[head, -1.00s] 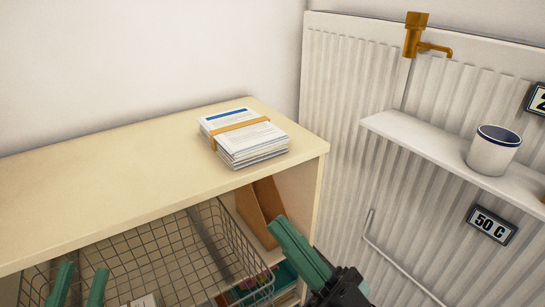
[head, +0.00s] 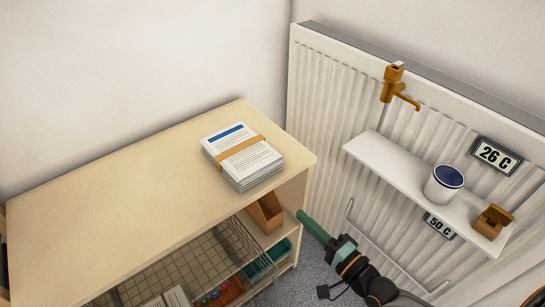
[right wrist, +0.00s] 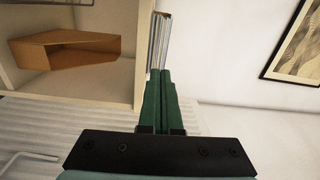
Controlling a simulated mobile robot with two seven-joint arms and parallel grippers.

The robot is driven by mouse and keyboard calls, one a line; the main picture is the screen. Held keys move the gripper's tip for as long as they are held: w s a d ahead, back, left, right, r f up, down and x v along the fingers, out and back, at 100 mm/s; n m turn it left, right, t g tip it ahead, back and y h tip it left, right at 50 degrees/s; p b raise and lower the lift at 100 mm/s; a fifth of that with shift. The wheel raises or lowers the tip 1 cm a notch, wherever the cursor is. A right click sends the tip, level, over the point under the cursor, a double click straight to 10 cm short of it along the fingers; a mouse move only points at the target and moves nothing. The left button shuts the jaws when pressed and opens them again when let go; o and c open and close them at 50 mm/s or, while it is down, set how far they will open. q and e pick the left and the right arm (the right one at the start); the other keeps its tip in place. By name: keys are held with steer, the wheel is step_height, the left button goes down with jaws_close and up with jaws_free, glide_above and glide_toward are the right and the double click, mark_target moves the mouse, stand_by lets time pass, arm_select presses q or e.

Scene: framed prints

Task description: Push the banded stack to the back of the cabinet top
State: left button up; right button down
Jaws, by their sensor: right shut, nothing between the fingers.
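The banded stack (head: 243,156) is a pile of white papers with a blue stripe on the top sheet and an orange-brown band around it. It lies flat on the cream cabinet top (head: 110,201), near the front right corner, with bare top behind it. My right gripper (head: 303,216) is shut and empty, in front of the cabinet's right end and below the top's level in the head view. In the right wrist view its green fingers (right wrist: 162,75) lie together, with the stack's edge (right wrist: 160,38) just beyond their tips. My left gripper is out of view.
Below the top are a wire basket (head: 190,268) and a brown file holder (head: 266,212). A white radiator (head: 325,110) stands to the right, with a shelf (head: 400,180) bearing a mug (head: 444,184) and a small brown box (head: 492,221). The wall bounds the cabinet's back.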

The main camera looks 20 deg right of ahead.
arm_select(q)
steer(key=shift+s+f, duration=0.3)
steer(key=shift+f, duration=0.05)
arm_select(e)
glide_toward(263, 176)
steer(key=shift+m, duration=0.3)
steer(key=x, duration=0.7)
steer(key=shift+d, duration=0.1)
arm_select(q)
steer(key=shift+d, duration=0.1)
